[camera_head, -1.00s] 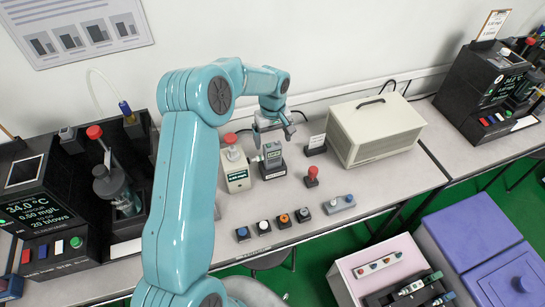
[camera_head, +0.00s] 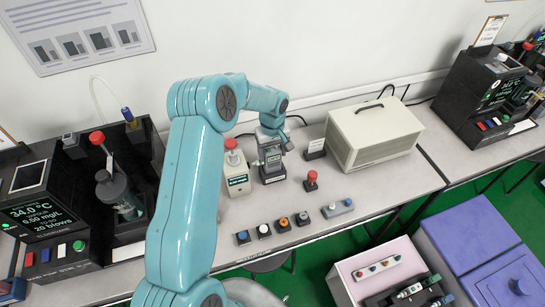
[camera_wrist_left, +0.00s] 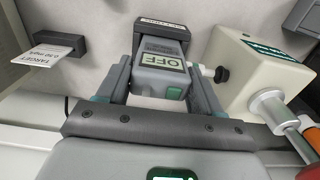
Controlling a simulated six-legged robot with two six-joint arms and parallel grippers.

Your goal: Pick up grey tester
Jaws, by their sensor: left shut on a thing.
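The grey tester (camera_head: 271,157) stands upright on the table in its dark holder (camera_head: 273,178), right of the cream box with the red knob. My left gripper (camera_head: 273,142) comes down on it from above and is shut on its upper part. In the left wrist view the grey tester (camera_wrist_left: 160,76) with an "OFF" label sits between the two fingers, its far end at the dark holder (camera_wrist_left: 163,32). The fingers partly hide the tester's top in the head view. My right gripper is in neither view.
The cream box (camera_head: 237,181) stands close on the left, and a small card stand (camera_head: 315,149) on the right. A beige case (camera_head: 372,135) is further right. Several buttons (camera_head: 283,224) line the table front. A black console (camera_head: 50,215) stands left.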

